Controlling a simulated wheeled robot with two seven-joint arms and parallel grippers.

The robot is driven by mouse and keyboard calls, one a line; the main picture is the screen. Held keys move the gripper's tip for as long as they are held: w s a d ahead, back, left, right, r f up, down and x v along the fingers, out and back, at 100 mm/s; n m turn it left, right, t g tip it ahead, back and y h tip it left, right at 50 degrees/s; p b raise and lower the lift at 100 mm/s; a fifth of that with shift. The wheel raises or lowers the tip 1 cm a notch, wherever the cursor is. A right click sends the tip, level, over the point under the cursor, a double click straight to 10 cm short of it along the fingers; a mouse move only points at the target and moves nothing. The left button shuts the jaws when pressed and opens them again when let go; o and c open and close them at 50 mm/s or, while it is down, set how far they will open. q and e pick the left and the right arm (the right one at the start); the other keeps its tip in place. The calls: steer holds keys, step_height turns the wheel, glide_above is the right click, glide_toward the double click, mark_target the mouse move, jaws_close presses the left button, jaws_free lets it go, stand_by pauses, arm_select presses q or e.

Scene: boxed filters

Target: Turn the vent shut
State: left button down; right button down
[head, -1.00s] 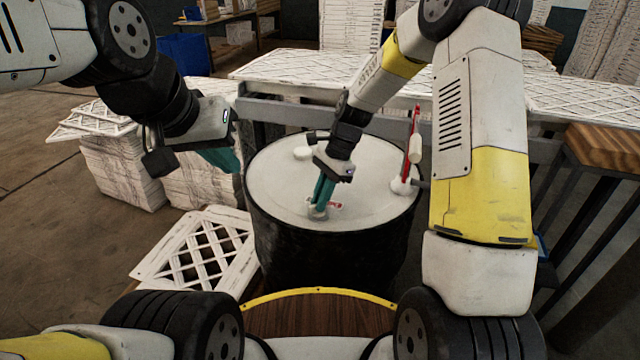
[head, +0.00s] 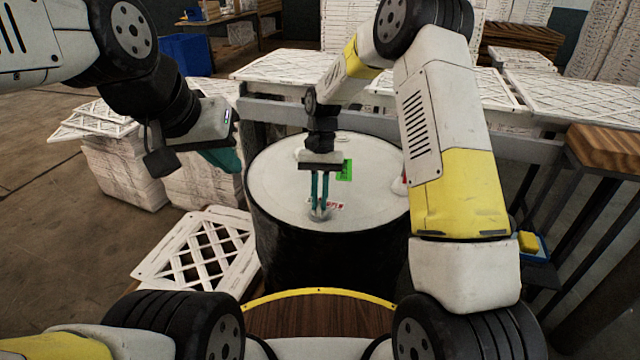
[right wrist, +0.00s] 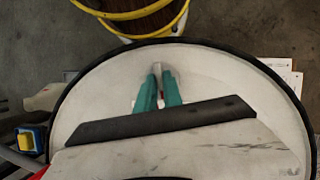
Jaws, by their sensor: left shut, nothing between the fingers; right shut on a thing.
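The vent (head: 320,213) is a small pale grey fitting near the front edge of the white lid of a dark drum (head: 277,192). My right gripper (head: 319,206) points down from above with its teal fingers shut on the vent. In the right wrist view, the fingers (right wrist: 158,78) close on a small pale piece of the vent (right wrist: 157,67) near the drum's rim. The fingers hide part of the vent, so I cannot tell how far it is turned. My left gripper (head: 228,165) is shut and empty, to the left of the drum and clear of it.
A green label (head: 345,170) and a red-and-white label (head: 334,205) lie on the lid. White lattice filters (head: 205,250) and stacks (head: 125,175) stand around the drum.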

steer(key=n+h, duration=0.1)
steer(key=n, duration=0.2)
steer(key=n+h, duration=0.1)
steer(key=n, duration=0.2)
steer(key=shift+a+t, duration=0.2)
steer(key=shift+t, duration=0.1)
steer(key=shift+n, duration=0.3)
steer(key=c, duration=1.5)
jaws_free()
steer(key=shift+h, duration=0.3)
steer(key=v, duration=0.7)
steer(key=shift+w+r, duration=0.15)
steer(key=shift+r, duration=0.2)
